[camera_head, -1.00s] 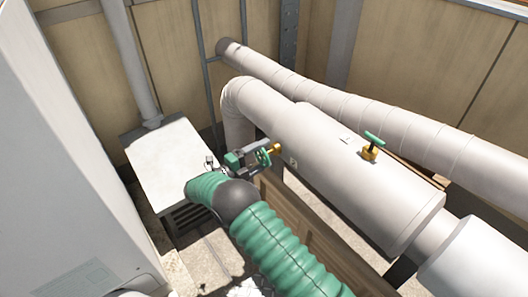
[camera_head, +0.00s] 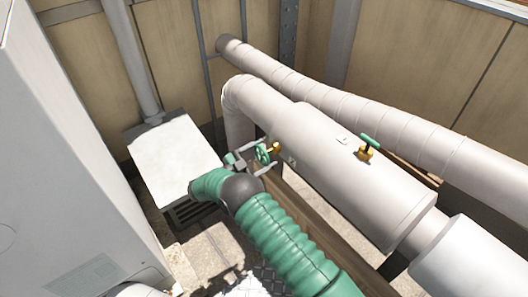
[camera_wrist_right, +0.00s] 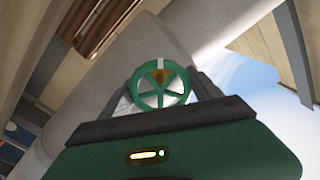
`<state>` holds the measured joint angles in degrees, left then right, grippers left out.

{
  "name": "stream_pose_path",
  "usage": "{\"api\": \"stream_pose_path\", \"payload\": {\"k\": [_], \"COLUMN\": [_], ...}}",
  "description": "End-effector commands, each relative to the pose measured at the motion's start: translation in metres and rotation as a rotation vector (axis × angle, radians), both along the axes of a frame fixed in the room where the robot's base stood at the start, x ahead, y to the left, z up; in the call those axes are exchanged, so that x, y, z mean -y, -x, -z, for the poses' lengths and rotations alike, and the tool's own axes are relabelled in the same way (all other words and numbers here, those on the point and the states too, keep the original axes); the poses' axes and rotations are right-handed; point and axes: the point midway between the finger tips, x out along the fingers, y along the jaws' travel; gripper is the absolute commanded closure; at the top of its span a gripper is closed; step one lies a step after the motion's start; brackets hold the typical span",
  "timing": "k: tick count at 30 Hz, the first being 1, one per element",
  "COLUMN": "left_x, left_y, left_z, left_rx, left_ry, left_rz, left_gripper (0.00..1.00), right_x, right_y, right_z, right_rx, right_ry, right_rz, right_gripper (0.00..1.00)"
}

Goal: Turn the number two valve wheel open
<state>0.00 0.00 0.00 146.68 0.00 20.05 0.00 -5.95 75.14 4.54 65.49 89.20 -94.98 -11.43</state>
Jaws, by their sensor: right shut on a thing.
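The number two valve wheel (camera_head: 263,153) is a small green spoked wheel on a brass stem at the near side of the thick pale pipe. A small mark that looks like a 2 (camera_head: 292,161) is on the pipe beside it. My right gripper (camera_head: 264,156) has one finger on each side of the wheel and is shut on its rim. In the right wrist view the green rim, its spokes and the brass hub (camera_wrist_right: 160,78) show between the fingers. A white mark sits at the top of the rim. My left gripper is not in view.
A second green-handled brass valve (camera_head: 368,147) stands on top of the thick pipe (camera_head: 340,175), to the right. A thinner pipe (camera_head: 350,105) runs behind. A white box unit (camera_head: 172,155) stands left of my gripper, and a tall white cabinet (camera_head: 70,170) fills the left edge.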

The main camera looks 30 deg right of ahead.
Motion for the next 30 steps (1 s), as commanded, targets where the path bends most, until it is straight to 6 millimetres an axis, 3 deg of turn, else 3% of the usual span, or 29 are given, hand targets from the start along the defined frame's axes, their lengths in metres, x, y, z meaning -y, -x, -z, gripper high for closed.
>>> {"api": "stream_pose_path", "payload": {"k": [18,30], "left_x": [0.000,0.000], "left_y": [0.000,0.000], "left_z": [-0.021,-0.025], "left_rx": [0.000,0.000], "left_ry": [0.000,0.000], "left_rz": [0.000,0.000], "left_gripper": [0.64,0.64], "right_x": [0.001,0.001], "right_y": [0.007,0.007], "right_z": [0.002,0.003], "right_rx": [-0.551,-0.725], "right_ry": [0.041,0.054], "right_rz": [0.010,0.009], "right_gripper": [0.68,0.68]}}
